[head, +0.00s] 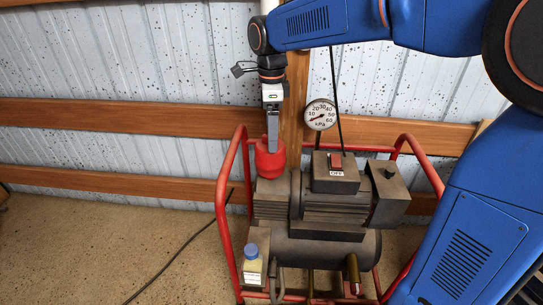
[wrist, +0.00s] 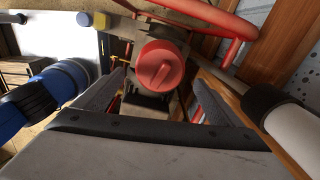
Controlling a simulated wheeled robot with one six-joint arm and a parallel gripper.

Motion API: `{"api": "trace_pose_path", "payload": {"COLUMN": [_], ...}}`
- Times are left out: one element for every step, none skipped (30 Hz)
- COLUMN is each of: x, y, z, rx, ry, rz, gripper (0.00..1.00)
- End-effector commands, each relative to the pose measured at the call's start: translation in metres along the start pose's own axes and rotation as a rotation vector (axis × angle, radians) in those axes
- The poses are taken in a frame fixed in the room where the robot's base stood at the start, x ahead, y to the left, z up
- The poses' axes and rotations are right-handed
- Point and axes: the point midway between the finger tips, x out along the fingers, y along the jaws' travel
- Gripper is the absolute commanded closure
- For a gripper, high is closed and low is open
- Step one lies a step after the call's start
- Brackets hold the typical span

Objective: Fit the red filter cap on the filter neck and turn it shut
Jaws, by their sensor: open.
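The red filter cap (head: 269,160) is at the top left of the grey pump unit, upright as far as I can tell. The filter neck is hidden beneath it, so I cannot tell how it is seated. The wrist view shows the round cap (wrist: 160,68) from above, with a raised grip bar across its top. My gripper (head: 272,147) points down at the cap, its fingers overlapping the cap's upper part in the head view. In the wrist view my gripper (wrist: 160,76) is open, one finger to each side of the cap, with visible gaps.
A red tube frame (head: 222,205) surrounds the pump. A pressure gauge (head: 320,114) and a switch box marked OFF (head: 335,172) stand to the right of the cap. A blue-capped bottle (head: 255,268) is at the lower left. A wooden post (head: 296,100) rises close behind.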

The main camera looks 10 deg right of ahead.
Motion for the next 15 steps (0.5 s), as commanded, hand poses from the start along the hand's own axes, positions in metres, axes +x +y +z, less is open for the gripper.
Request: {"api": "trace_pose_path", "payload": {"x": [0.009,0.014,0.02,0.025,0.03,0.036,0.041,0.046,0.052,0.057,0.062,0.068,0.072,0.076,0.082], "y": [0.001,0.001,0.001,0.001,0.001,0.0,0.0,0.001,0.001,0.0,0.001,0.001,0.001,0.001,0.0], "z": [0.0,0.0,0.0,0.0,0.0,0.0,0.0,0.0,0.0,0.0,0.0,0.0,0.0,0.0,0.0], "rx": [0.0,0.0,0.0,0.0,0.0,0.0,0.0,0.0,0.0,0.0,0.0,0.0,0.0,0.0,-0.001], "ry": [0.001,0.001,0.001,0.002,0.002,0.001,0.002,0.002,0.001,0.001,0.001,0.001,0.001,0.001,0.001], "rz": [0.003,0.003,0.002,0.003,0.004,0.002,0.003,0.004,0.002,0.003,0.003,0.002,0.003,0.002,0.002], "gripper": [0.1,0.1,0.1,0.1,0.1,0.1,0.1,0.1,0.1,0.1,0.1,0.1,0.1,0.1,0.1]}}
